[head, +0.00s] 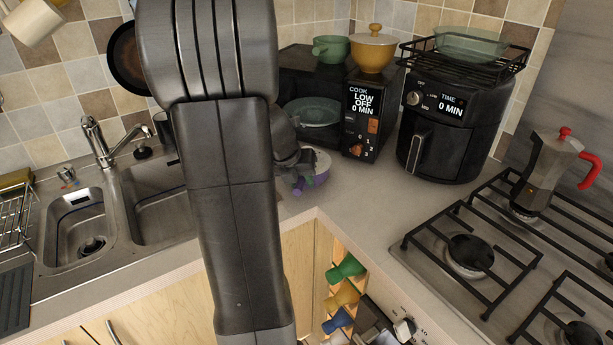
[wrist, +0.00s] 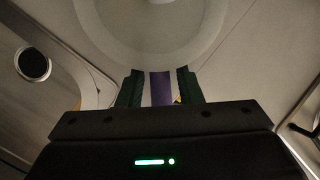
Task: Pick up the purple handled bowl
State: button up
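The purple handled bowl (head: 321,168) sits on the counter in the corner, in front of the microwave. It has a pale inside and a purple outside, and my arm partly hides it in the head view. In the wrist view its pale round body (wrist: 150,45) fills the top, and its purple handle (wrist: 161,88) points toward me. My gripper (wrist: 160,88) has its two dark green fingers on either side of the handle, with narrow gaps showing, so it looks open around it. In the head view my gripper (head: 298,182) is at the bowl's near left side.
The black microwave (head: 359,120) carries a green pot (head: 331,48) and a yellow pot (head: 373,50). An air fryer (head: 446,125) stands to its right, then the stove (head: 480,255) with a moka pot (head: 541,175). The sink (head: 85,225) is left. Counter right of the bowl is clear.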

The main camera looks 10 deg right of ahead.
jog(key=shift+x, duration=1.4)
grip_shut()
